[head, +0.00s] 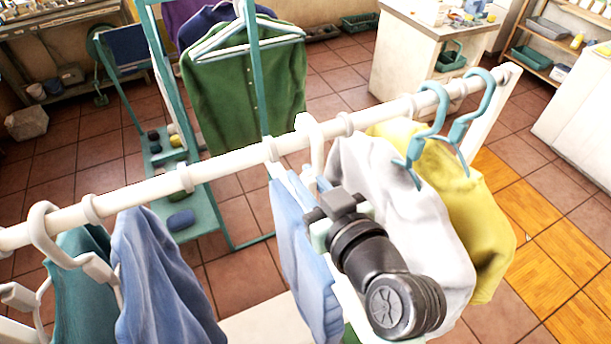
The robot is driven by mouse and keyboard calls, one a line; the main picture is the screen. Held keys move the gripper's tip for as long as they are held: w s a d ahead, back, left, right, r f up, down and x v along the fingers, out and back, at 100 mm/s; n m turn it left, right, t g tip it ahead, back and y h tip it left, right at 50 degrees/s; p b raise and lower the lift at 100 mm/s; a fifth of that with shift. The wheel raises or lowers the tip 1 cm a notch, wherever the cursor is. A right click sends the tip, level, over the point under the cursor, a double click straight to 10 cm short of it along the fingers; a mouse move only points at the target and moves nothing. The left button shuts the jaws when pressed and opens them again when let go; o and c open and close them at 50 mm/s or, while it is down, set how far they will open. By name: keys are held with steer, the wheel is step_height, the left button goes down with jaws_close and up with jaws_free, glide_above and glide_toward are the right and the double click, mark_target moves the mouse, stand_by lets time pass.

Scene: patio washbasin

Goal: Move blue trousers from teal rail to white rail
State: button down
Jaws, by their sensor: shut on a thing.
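The light-blue trousers (303,262) hang from a white hanger (317,150) in the middle of the head view. The hanger's hook loops over the white rail (150,188), which crosses the view diagonally. I cannot tell whether the hook bears on the rail. My gripper (328,222) is just right of the trousers' top, below the rail, and is shut on the hanger; its fingertips are mostly hidden. The teal rack (254,70) stands behind, with a green shirt (245,95) on a hanger; its rail is largely out of view.
A white garment (410,210) and a yellow garment (487,225) hang close on the right, below teal hooks (480,105). A teal garment (75,285) and another blue garment (160,280) hang at left. The rail is bare between the blue garments.

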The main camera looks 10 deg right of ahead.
steer(key=shift+r, duration=0.1)
steer(key=c, duration=0.7)
jaws_free()
steer(key=shift+f, duration=0.2)
steer(key=shift+s+f+b+v, duration=0.1)
steer(key=shift+f+b+v, duration=0.3)
steer(key=shift+v, duration=1.55)
steer(key=shift+s+f+b+v, duration=0.1)
steer(key=shift+f+b+v, duration=0.3)
steer(key=shift+v, duration=1.55)
steer(key=shift+s+f+b+v, duration=0.2)
steer(key=shift+f+v, duration=0.35)
steer(key=shift+v, duration=1.4)
steer(key=shift+d, duration=0.15)
